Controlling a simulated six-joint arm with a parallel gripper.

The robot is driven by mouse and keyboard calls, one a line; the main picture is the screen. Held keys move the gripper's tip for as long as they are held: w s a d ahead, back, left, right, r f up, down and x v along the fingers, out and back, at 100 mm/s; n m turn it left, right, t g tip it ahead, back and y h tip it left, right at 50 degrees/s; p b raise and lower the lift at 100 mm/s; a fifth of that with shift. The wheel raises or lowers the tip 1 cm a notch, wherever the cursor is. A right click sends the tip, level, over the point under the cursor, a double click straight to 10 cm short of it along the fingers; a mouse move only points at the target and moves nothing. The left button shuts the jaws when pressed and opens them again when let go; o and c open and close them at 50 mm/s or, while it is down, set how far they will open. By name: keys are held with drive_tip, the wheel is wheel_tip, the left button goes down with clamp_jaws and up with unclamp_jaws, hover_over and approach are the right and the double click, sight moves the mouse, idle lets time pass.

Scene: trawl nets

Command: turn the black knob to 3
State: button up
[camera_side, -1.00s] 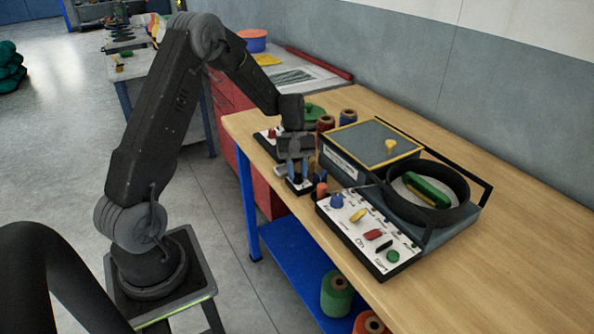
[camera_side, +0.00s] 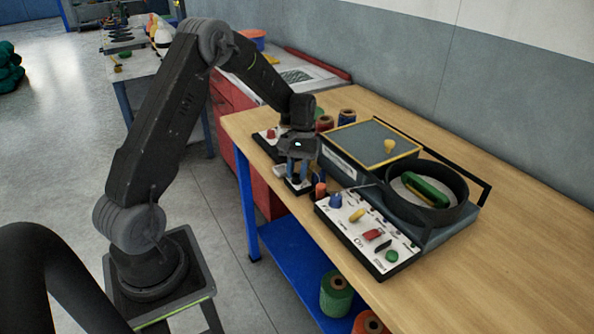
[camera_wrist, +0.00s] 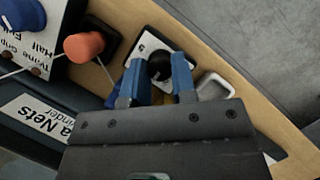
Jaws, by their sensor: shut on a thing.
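The black knob (camera_wrist: 158,67) sits on a small white panel (camera_wrist: 148,45) with a dark edge, seen in the wrist view. My gripper (camera_wrist: 157,78) has its two blue fingers on either side of the knob and is shut on it. In the side view my gripper (camera_side: 297,178) points down at the small panel (camera_side: 297,187) near the table's front edge, and the knob is hidden by the fingers. A light pointer line shows on the knob's top in the wrist view. Most of the panel's numbers are hidden or too small to read.
An orange-topped post (camera_side: 320,190) stands close beside the fingers. A white control panel (camera_side: 362,234) with blue, yellow, red and green controls lies to the right, before the grey machine (camera_side: 370,143). A red knob (camera_side: 271,133) is behind left. The table's right side is clear.

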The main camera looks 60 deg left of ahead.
drive_tip(key=o, duration=0.9)
drive_tip(key=shift+v, duration=6.9)
drive_tip(key=shift+d+r, duration=0.1)
